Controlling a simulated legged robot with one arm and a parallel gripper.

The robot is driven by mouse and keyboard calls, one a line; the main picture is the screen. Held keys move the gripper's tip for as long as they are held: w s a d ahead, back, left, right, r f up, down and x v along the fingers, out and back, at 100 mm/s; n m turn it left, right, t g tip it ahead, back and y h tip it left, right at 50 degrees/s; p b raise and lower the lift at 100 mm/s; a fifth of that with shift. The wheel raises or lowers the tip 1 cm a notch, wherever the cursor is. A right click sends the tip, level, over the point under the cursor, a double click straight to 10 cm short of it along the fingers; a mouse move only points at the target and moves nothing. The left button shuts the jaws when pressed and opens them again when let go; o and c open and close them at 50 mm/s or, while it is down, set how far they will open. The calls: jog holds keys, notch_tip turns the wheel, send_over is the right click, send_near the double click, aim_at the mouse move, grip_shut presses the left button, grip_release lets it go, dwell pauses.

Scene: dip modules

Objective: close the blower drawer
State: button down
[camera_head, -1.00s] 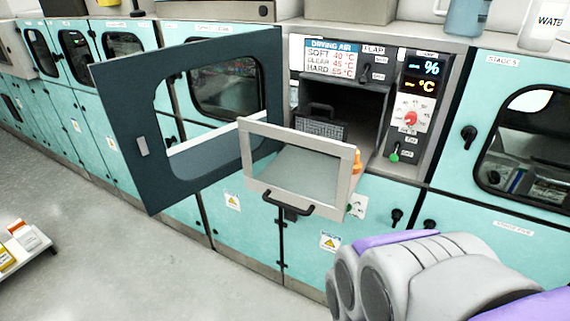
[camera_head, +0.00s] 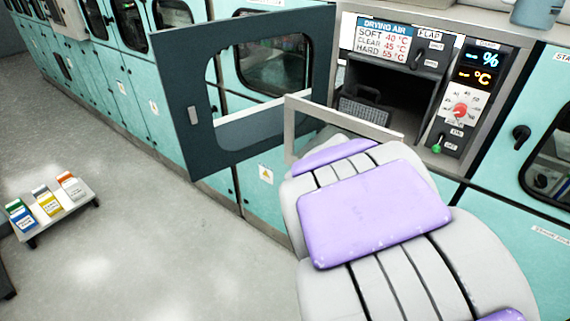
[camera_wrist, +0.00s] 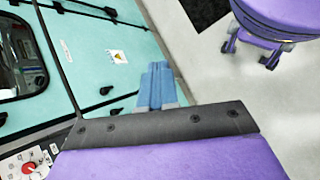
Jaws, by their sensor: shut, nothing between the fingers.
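The blower drawer (camera_head: 345,118) is pulled out of the drying unit in the head view. Its pale grey top rim shows, while my arm hides the handle and most of the front. Inside the dark opening behind it is a black basket-like piece (camera_head: 365,112). My gripper (camera_wrist: 158,76) shows in the wrist view as blue-grey fingers, shut and empty. It is over the floor beside the teal cabinet fronts. The drawer is not recognisable in the wrist view, so I cannot tell the gripper's distance from it. In the head view my arm hides the gripper.
A dark framed door (camera_head: 190,115) stands open left of the drawer. A control panel (camera_head: 465,100) with a red knob is to the right. Teal cabinets line the wall. A low stand (camera_head: 60,212) with small boxes is on the floor at left. The floor between is clear.

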jog(key=w+r+n+t+h+p, duration=0.2)
jog(key=w+n+h, duration=0.3)
jog(key=w, duration=0.7)
jog(key=n+t+y+p, duration=0.1)
jog(key=n+t+p, duration=0.2)
jog(key=n+t, duration=1.4)
send_near(291, 165)
jog(key=w+d, duration=0.1)
jog(key=w, duration=0.1)
jog(key=w+d+r+n+g+b, duration=0.1)
jog(key=w+d+g+b, duration=0.1)
jog(key=w, duration=0.1)
jog(key=shift+w+d+r+n, duration=0.2)
jog(key=shift+w+d+n, duration=0.1)
jog(key=shift+w+n, duration=0.1)
